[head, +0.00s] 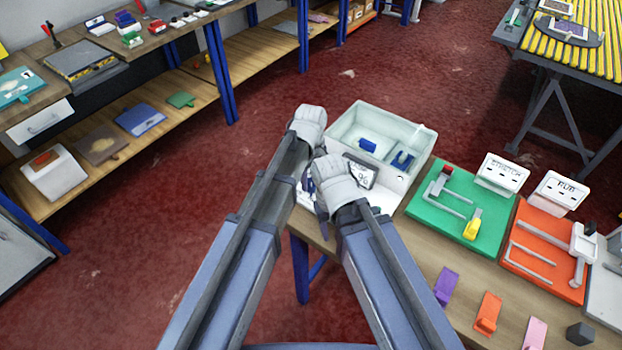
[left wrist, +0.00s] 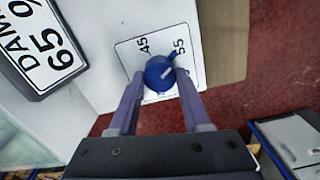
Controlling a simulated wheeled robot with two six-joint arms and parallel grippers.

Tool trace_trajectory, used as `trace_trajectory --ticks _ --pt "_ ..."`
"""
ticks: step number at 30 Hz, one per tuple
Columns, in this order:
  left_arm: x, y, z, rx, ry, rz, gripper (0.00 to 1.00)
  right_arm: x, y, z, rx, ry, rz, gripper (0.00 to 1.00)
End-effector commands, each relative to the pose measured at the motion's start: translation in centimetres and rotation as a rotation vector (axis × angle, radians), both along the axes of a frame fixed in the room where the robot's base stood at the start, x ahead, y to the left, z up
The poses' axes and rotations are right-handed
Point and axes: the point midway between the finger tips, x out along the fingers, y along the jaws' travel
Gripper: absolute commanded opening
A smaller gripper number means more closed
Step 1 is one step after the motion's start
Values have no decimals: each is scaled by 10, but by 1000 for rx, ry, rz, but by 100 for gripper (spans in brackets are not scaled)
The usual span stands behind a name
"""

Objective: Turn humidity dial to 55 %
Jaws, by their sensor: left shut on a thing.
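The panel's 45 and 55 marks show above the dial. The pointer line slants to the upper right, on the 55 side. My left gripper (left wrist: 160,86) is shut on the dial, a finger on each side, hiding the lower panel marks. A display (left wrist: 42,45) reads DAMP 65 %.
The display belongs to a white open box (head: 408,180) with blue items inside. Right of it on the bench are a green board (head: 462,236) and an orange board (head: 530,262). Red floor (head: 200,220) lies left of the bench.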

Motion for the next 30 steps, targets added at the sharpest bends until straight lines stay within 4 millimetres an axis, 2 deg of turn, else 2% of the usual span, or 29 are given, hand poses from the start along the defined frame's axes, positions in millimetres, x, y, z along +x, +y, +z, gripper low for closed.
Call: trace_trajectory --ticks 16,17,24,30 --pt "-2 0 -1 -1 5 20 0 0 0 -1 0 0 0 50" --pt "-2 0 -1 -1 5 20 50 0 0 -1 0 0 0 50" --pt "-1 0 0 0 3 20 77 0 0 0 0 0 0 50" --pt "-1 0 0 0 1 20 78 0 0 0 0 0 0 50"
